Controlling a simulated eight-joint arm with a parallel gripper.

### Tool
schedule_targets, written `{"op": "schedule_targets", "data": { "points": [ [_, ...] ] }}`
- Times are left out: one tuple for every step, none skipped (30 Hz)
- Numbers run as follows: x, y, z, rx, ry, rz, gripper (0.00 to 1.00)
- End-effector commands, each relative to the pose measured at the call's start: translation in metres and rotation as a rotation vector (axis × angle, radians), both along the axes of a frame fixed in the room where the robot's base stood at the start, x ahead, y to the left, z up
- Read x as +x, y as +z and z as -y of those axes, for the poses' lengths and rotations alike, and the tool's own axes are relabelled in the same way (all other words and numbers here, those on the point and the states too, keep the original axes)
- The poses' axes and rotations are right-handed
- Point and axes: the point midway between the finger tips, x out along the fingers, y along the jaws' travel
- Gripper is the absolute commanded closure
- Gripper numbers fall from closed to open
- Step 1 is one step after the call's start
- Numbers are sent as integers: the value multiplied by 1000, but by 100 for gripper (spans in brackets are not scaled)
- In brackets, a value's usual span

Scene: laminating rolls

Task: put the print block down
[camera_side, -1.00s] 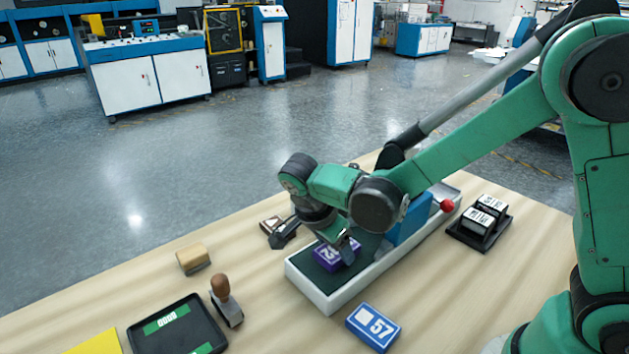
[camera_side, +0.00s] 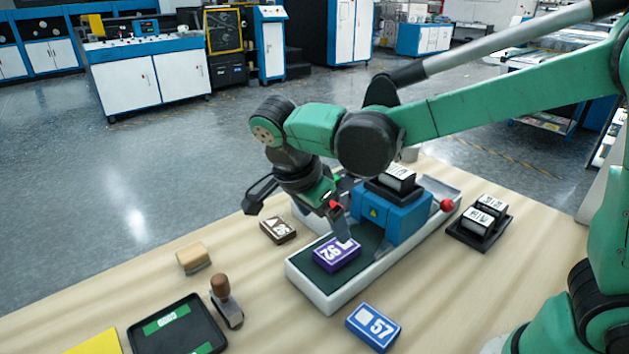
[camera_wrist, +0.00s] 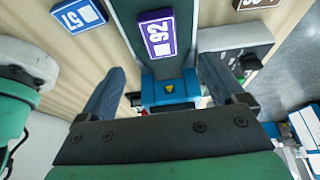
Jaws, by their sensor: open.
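A purple block (camera_side: 337,254) marked 92 lies flat on the dark green bed of a long white-edged tray (camera_side: 326,302). It also shows in the wrist view (camera_wrist: 157,37). My gripper (camera_side: 302,212) is above the block with its fingers spread wide and nothing between them. In the wrist view my gripper (camera_wrist: 160,66) has its two fingers well apart, and the purple block lies beyond their tips, touching neither. One finger partly overlaps the block's far edge in the side view.
A blue housing (camera_side: 405,222) spans the tray, a black block (camera_side: 399,179) on top. A blue 57 block (camera_side: 373,327), brown block (camera_side: 278,230), stamp (camera_side: 226,302), tan block (camera_side: 193,257), black tray (camera_side: 145,343) and right-hand black holder (camera_side: 480,243) stand around.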

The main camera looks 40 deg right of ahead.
Motion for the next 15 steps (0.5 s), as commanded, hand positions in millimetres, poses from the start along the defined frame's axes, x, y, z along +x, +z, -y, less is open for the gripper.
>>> {"op": "schedule_targets", "data": {
  "points": [
    [0, 8, -4, 0, 2, 0, 11],
    [0, 13, -6, 0, 2, 0, 11],
    [0, 19, -8, 0, 1, 1, 11],
    [0, 22, -9, 0, 1, 1, 11],
    [0, 25, -11, 0, 1, 1, 11],
    [0, 29, -13, 0, 1, 1, 11],
    [0, 32, -14, 0, 1, 0, 11],
    [0, 34, -14, 0, 1, 0, 11],
    [0, 36, -15, 1, 2, -1, 11],
    [0, 37, -15, 2, 6, -1, 11],
    [-1, 38, -14, 7, 17, -2, 11],
    [-2, 39, -12, 17, 45, -6, 11],
    [-3, 40, -9, 29, 77, -9, 11],
    [-4, 40, -6, 45, 120, -13, 11],
    [-7, 40, -1, 69, 197, -17, 11]
  ]
}}
